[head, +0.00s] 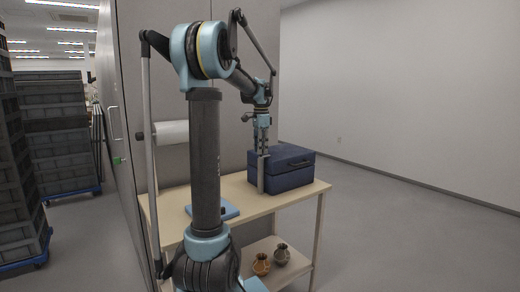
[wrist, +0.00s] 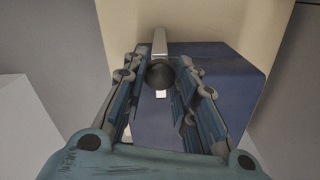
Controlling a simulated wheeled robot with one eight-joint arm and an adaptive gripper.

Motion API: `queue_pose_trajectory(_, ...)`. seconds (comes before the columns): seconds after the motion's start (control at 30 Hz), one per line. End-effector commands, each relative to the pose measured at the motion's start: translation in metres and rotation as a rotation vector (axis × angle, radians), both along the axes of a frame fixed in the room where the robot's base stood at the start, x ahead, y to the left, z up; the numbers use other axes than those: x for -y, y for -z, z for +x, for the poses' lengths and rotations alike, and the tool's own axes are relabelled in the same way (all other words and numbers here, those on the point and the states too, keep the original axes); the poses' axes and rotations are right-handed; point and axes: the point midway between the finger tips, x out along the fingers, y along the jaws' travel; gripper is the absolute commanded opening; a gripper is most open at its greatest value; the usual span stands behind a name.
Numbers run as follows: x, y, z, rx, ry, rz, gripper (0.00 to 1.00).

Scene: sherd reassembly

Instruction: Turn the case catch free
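The dark blue case (head: 285,172) sits closed on the table, with a handle on its right-hand face; its blue surface (wrist: 225,75) also fills much of the wrist view. A pale grey upright bar (head: 261,177) stands against the case's left side. In the wrist view a dark round knob (wrist: 160,75) lies between my fingertips, with a pale strip (wrist: 159,42) beyond it and a small white patch below it. The knob may be the catch; I cannot tell for sure. My gripper (head: 262,146) points down by the case. Its fingers are apart, with gaps on both sides of the knob.
The pale table (head: 240,192) holds a blue pad (head: 228,208) left of the case. Two small jugs, one brown (head: 262,265) and one grey (head: 281,254), stand on the lower shelf. Stacked crates (head: 60,130) are far left. The floor at right is clear.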

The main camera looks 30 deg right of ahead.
Motion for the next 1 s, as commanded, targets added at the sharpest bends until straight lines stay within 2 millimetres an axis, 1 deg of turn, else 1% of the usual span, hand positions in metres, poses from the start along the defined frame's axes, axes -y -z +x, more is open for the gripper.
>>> queue_pose_trajectory(0.03, 0.0046, -0.0003, 0.0014, 0.002, 0.000, 0.000, 0.02)
queue_pose_trajectory(0.27, 0.0013, -0.0004, 0.0017, 0.004, -0.026, -0.001, 0.02)
queue_pose_trajectory(0.47, 0.0003, -0.0004, 0.0023, 0.004, -0.120, 0.000, 0.02)
queue_pose_trajectory(0.67, -0.0005, -0.0004, 0.0027, 0.005, -0.282, 0.001, 0.02)
queue_pose_trajectory(1.0, -0.0014, -0.0005, 0.0031, 0.006, -0.606, 0.001, 0.02)
